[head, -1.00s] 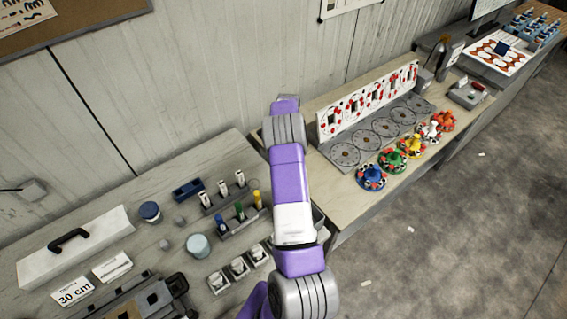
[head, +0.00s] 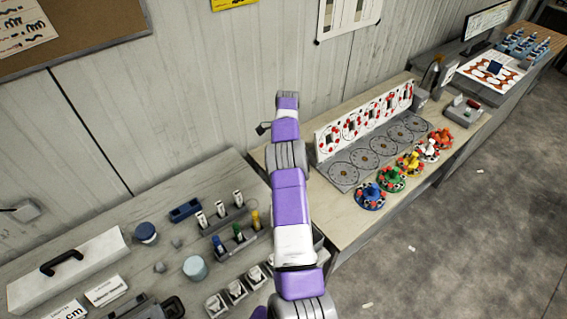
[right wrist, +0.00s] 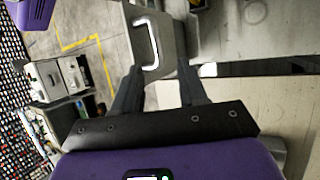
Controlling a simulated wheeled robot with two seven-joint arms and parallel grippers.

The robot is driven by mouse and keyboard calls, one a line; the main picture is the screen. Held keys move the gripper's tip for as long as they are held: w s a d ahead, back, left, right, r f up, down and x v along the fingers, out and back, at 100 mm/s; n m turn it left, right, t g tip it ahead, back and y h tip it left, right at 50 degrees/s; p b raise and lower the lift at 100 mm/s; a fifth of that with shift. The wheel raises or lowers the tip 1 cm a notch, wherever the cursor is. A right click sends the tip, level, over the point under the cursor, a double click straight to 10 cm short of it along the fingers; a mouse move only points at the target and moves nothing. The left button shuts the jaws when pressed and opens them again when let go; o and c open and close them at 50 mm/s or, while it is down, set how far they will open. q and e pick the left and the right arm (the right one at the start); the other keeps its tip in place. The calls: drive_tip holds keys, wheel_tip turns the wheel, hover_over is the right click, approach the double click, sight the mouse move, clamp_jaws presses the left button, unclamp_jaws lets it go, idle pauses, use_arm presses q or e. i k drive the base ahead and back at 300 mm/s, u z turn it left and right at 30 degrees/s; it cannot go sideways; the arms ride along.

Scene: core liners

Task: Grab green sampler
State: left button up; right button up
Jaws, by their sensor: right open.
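A green-topped cylinder (head: 238,232) stands upright in a grey rack between a blue and a yellow one, on the left bench in the head view. A round green device (head: 391,179) with red and white parts stands in a row of like devices on the right bench. I cannot tell which is the green sampler. My right arm rises between them. My right gripper (right wrist: 160,88) is open and empty in the right wrist view, its two dark fingers apart. Neither green thing can be made out there. My left gripper is not in view.
The left bench also holds a white case (head: 68,268), a blue-lidded jar (head: 147,233), a pale blue jar (head: 195,267) and several small white-topped items. A white panel with red dots (head: 365,122) stands behind the device row. Open floor (head: 450,250) lies at right.

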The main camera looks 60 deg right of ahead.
sight(239, 235)
drive_tip(key=k, duration=1)
